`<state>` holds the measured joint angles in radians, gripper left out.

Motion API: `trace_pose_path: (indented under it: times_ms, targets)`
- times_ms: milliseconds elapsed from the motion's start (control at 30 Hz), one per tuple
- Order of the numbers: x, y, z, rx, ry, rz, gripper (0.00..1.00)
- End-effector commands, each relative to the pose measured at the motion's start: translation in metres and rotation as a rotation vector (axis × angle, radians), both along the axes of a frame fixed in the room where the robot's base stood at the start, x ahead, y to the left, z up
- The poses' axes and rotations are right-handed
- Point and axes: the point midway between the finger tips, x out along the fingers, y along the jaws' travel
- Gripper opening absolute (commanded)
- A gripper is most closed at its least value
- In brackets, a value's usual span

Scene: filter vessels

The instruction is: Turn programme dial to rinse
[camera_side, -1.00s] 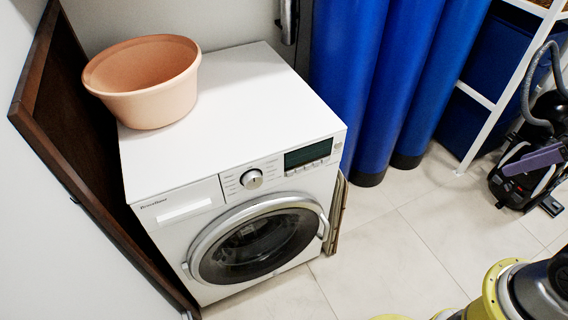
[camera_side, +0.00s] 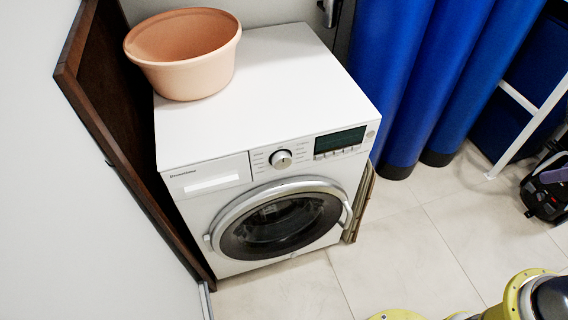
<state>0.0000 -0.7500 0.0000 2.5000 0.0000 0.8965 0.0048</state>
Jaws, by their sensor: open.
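The programme dial (camera_side: 281,159) is a round silver knob on the front panel of a white washing machine (camera_side: 268,95). Small programme labels stand on both sides of it, too small to read. Which label the dial points at cannot be told. To its right is a dark display (camera_side: 340,140) with a row of small buttons under it. To its left is the detergent drawer (camera_side: 210,178). The round door (camera_side: 281,222) below looks shut. My gripper is not in view; only yellow and dark parts of my arm show at the bottom right. Nothing touches the dial.
A peach tub (camera_side: 184,55) stands on the machine's top at the back left. A dark wooden panel (camera_side: 125,140) stands close on the left. Tall blue cylinders (camera_side: 395,80) stand at the right. The tiled floor (camera_side: 410,245) in front is largely clear.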

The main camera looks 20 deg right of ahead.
Motion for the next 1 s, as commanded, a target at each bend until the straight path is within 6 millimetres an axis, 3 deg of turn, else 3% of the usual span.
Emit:
trace_pose_path:
  times_ms: [33,167,400,600,700,800,867,1000]
  targets:
    - [0.004,0.000,0.002,0.002,-0.019,-0.004,0.73]
    - [0.030,0.004,0.021,0.041,-0.159,-0.028,0.94]
    - [0.125,0.017,0.113,0.233,-0.597,-0.132,0.94]
    - [0.211,0.030,0.161,0.407,-0.840,-0.229,0.94]
    - [0.254,0.040,0.168,0.478,-0.931,-0.286,0.94]
    - [0.295,0.055,0.163,0.532,-1.009,-0.348,0.94]
    - [0.316,0.065,0.153,0.553,-1.047,-0.383,0.94]
    - [0.353,0.096,0.115,0.566,-1.119,-0.451,0.94]
